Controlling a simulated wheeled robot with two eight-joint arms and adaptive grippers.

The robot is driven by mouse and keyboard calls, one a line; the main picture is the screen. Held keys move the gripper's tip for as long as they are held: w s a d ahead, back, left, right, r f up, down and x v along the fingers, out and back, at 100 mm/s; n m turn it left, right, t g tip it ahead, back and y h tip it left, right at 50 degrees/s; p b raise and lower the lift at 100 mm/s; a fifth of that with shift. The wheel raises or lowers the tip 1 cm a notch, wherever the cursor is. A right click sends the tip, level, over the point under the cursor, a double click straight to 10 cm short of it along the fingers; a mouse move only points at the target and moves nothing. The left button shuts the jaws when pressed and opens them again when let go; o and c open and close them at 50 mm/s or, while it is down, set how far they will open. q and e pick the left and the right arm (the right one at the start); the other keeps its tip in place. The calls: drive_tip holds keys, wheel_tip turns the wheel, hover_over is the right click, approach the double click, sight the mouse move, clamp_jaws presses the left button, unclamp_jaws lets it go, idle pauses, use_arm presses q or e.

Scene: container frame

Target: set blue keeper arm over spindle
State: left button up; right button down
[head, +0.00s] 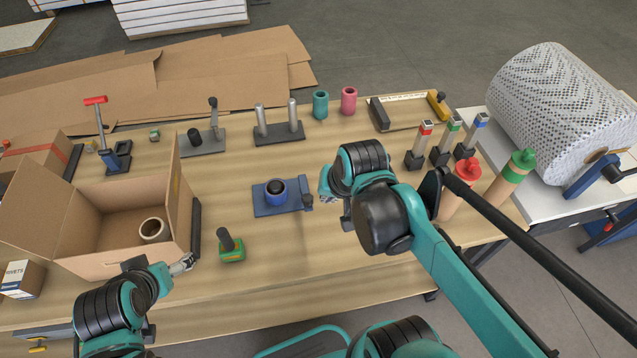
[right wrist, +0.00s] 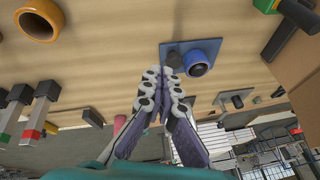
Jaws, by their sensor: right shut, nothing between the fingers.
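A flat blue base (head: 265,208) lies mid-table, with a blue round collar (head: 268,196) around a dark spindle (head: 277,186). A blue-grey bar with a dark knob (head: 307,201) stands along its right edge; it looks like the keeper arm, beside the spindle and not over it. The right wrist view shows the base (right wrist: 176,50) and the collar (right wrist: 196,69). My right gripper (head: 326,193) is shut and empty just right of the base; its tips (right wrist: 164,74) are close to the base. My left gripper (head: 190,261) is beside the carton; its jaw state is unclear.
An open carton (head: 105,262) stands at the left, and a green-based tool (head: 231,250) stands near the front. A two-post stand (head: 279,134) is behind the base. Several colored-top stampers (head: 440,145) and a red-topped bottle (head: 461,188) are at the right.

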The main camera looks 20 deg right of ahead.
sight(305, 189)
drive_tip(key=w+d+r+m+g+y+p, duration=0.1)
drive_tip(key=w+d+m+g+y+p, duration=0.1)
drive_tip(key=w+d+m+g+p, duration=0.2)
drive_tip(key=w+d+m+p, duration=0.3)
drive_tip(key=m, duration=0.5)
drive_tip(key=shift+w+d+r+m+g+y, duration=0.25)
drive_tip(key=shift+d+r+m+g+y, duration=0.05)
drive_tip(key=shift+d+r+g, duration=0.1)
drive_tip(key=a+f+b, duration=0.2)
drive_tip(key=a+f, duration=0.4)
drive_tip(key=f, duration=0.3)
drive_tip(key=shift+a+f+b, duration=0.25)
drive_tip(key=shift+f+b, duration=0.05)
drive_tip(key=shift+f, duration=0.1)
